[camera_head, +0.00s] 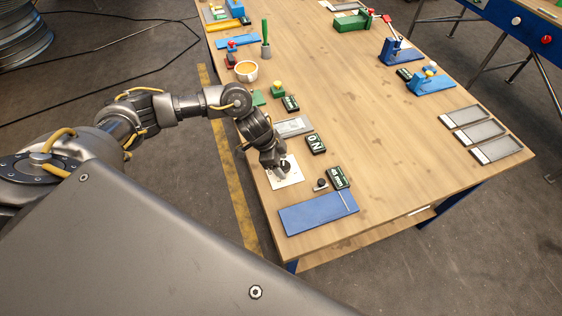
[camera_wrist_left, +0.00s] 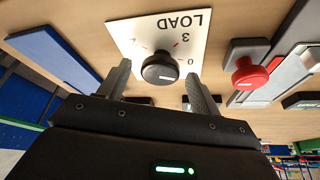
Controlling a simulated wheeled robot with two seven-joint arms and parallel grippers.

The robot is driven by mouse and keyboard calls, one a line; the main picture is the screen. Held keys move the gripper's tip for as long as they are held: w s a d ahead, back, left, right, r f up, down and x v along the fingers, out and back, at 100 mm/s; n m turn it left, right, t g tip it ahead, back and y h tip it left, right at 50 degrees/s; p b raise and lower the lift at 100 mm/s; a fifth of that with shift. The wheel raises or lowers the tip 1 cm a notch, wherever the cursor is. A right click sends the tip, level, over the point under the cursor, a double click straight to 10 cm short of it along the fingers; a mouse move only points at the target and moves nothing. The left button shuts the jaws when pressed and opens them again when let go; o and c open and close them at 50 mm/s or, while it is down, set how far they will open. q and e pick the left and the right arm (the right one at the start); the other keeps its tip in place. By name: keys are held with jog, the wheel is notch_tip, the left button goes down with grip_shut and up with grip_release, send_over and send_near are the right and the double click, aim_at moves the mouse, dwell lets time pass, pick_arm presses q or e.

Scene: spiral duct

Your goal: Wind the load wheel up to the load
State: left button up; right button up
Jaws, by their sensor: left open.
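The load wheel is a round black knob (camera_wrist_left: 158,68) with a white mark, on a white plate (camera_wrist_left: 190,35) lettered LOAD with the figures 0 and 3. The plate lies flat on the table and shows in the head view (camera_head: 293,176), partly hidden by my left gripper (camera_head: 281,168). In the left wrist view my left gripper (camera_wrist_left: 158,75) is open, with one finger on each side of the knob. Gaps show between the fingers and the knob, and nothing is held. My right gripper is not in view.
A red button (camera_wrist_left: 250,74) on a dark base stands beside the plate. A grey framed panel (camera_head: 294,127), an ON sign (camera_head: 316,144), another sign (camera_head: 339,178), a small dark knob (camera_head: 320,184) and a blue panel (camera_head: 310,216) are nearby. The wooden table's (camera_head: 400,150) middle is clear.

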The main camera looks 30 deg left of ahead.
pick_arm(q)
jog(key=shift+f, duration=0.1)
jog(key=c, duration=0.9)
jog(key=shift+c, duration=0.3)
jog(key=shift+m, duration=0.3)
